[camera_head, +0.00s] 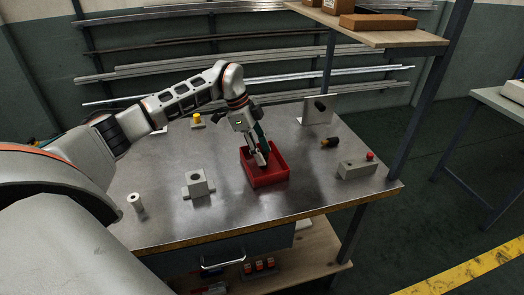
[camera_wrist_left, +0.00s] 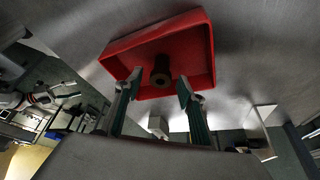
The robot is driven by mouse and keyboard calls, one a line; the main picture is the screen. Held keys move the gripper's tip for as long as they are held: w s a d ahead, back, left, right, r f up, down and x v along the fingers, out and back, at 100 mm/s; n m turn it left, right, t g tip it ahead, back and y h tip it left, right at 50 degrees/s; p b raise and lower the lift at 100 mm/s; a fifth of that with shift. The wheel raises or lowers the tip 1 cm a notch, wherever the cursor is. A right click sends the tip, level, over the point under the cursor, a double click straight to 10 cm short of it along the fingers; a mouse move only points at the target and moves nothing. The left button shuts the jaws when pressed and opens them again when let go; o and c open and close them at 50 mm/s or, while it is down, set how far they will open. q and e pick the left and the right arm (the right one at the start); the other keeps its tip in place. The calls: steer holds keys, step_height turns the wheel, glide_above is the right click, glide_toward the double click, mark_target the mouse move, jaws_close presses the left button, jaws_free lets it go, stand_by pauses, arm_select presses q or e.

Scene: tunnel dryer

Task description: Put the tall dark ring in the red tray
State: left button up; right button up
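The red tray (camera_head: 282,178) lies on the metal worktop, and it fills the upper part of the left wrist view (camera_wrist_left: 205,45). A short dark ring-shaped piece, seen end-on with a hole in it, is the tall dark ring (camera_wrist_left: 160,76); it shows inside the tray's outline, near one wall. My left gripper (camera_head: 261,158) points down into the tray. In the left wrist view its two fingers (camera_wrist_left: 158,90) stand apart on either side of the ring with clear gaps. In the head view the gripper hides the ring. My right gripper is not seen.
A grey block with a hole (camera_head: 197,184) and a pale cylinder (camera_head: 136,202) stand left of the tray. A dark and orange piece (camera_head: 330,142), an upright plate (camera_head: 317,112) and a red-button box (camera_head: 357,169) stand right. A yellow-topped button (camera_head: 197,119) is behind.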

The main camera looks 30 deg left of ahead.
arm_select(q)
steer(key=v, duration=1.2)
steer(key=shift+r, duration=0.15)
stand_by(0.4)
